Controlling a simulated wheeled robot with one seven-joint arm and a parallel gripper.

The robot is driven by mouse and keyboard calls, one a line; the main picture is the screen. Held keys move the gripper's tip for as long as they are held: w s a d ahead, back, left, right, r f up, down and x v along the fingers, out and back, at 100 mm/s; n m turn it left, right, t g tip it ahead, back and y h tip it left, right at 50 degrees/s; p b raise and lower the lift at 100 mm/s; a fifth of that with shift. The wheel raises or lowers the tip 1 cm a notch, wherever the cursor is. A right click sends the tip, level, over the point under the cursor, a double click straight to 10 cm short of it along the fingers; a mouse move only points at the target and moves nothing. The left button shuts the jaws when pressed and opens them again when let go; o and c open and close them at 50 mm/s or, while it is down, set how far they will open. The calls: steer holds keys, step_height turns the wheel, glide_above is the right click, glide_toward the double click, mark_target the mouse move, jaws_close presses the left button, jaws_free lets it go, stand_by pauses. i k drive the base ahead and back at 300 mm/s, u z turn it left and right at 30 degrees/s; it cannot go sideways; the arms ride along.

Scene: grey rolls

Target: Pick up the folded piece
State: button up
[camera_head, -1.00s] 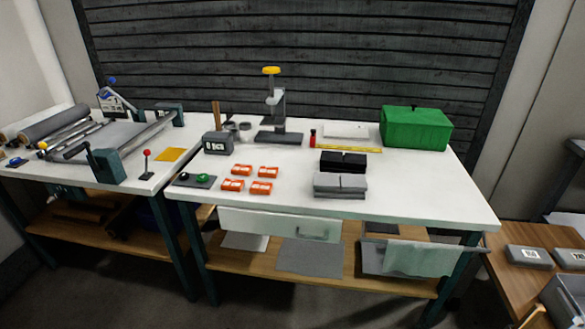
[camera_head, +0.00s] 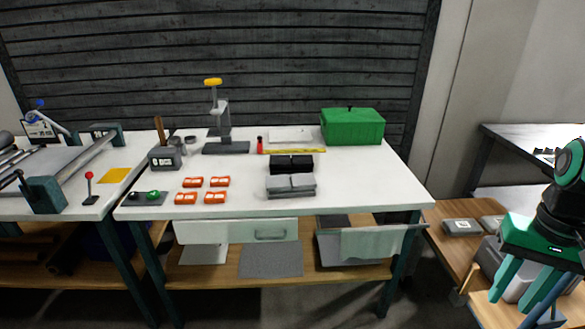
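A grey piece (camera_head: 291,186), layered as if folded, lies near the front edge of the white table (camera_head: 350,195), right of centre. A black block-like piece (camera_head: 291,164) lies just behind it. I cannot tell for sure which of them is the folded piece. A pale cloth (camera_head: 372,244) hangs below the table's front right. My gripper (camera_head: 514,305), with green fingers, is at the lower right, well away from the table pieces. Its fingers look apart, with nothing seen held between them.
Several orange blocks (camera_head: 203,190) lie left of the grey piece. A green box (camera_head: 352,126), a yellow-topped stand (camera_head: 222,125) and a yellow ruler (camera_head: 296,150) are behind. A low wooden bench (camera_head: 452,248) with grey boxes stands right of the table. The table's front right is clear.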

mark_target(283, 163)
steer(key=u, duration=0.05)
steer(key=i, duration=1)
steer(key=z, duration=0.05)
